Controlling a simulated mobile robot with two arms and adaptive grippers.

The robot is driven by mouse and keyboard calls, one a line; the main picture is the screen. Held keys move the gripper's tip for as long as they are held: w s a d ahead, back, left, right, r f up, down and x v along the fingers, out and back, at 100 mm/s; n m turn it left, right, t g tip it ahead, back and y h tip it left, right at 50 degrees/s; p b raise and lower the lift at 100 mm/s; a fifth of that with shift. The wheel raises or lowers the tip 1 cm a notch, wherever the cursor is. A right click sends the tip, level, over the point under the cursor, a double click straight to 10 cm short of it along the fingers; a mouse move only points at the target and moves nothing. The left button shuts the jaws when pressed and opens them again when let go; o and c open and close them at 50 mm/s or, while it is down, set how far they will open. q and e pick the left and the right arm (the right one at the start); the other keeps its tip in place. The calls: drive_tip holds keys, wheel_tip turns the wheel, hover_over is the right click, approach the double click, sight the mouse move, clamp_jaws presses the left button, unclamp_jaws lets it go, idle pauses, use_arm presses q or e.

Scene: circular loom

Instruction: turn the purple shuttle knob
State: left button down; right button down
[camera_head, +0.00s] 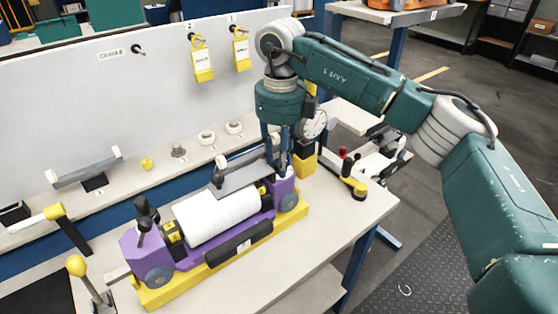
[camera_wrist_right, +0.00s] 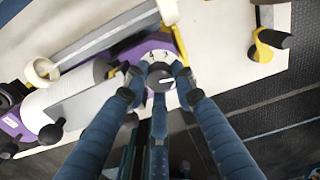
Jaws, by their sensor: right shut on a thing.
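The purple shuttle (camera_head: 190,255) lies on a yellow base on the workbench, with a white roll (camera_head: 217,216) in its middle. My right gripper (camera_head: 279,165) reaches down from above to the shuttle's right end in the head view. Its blue fingers (camera_wrist_right: 158,72) are shut around the knob in the right wrist view. In the head view the fingers mostly hide the knob. My left gripper is out of view.
Yellow tags (camera_head: 202,65) hang on the white back panel. A dial gauge (camera_head: 313,124) and a yellow-black clamp (camera_head: 354,188) stand right of the shuttle. The bench front right is clear.

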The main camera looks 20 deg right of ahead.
drive_tip(key=shift+s+d+m, duration=0.1)
drive_tip(key=shift+d+m, duration=0.05)
drive_tip(key=shift+m, duration=1.45)
drive_tip(key=shift+s+f, duration=0.1)
drive_tip(key=shift+f, duration=0.05)
drive_tip(key=c, duration=1.4)
unclamp_jaws()
drive_tip(key=shift+s, duration=0.1)
drive_tip(key=shift+r, duration=0.45)
wheel_tip(320, 180, up, 11)
drive_tip(key=shift+r, duration=0.2)
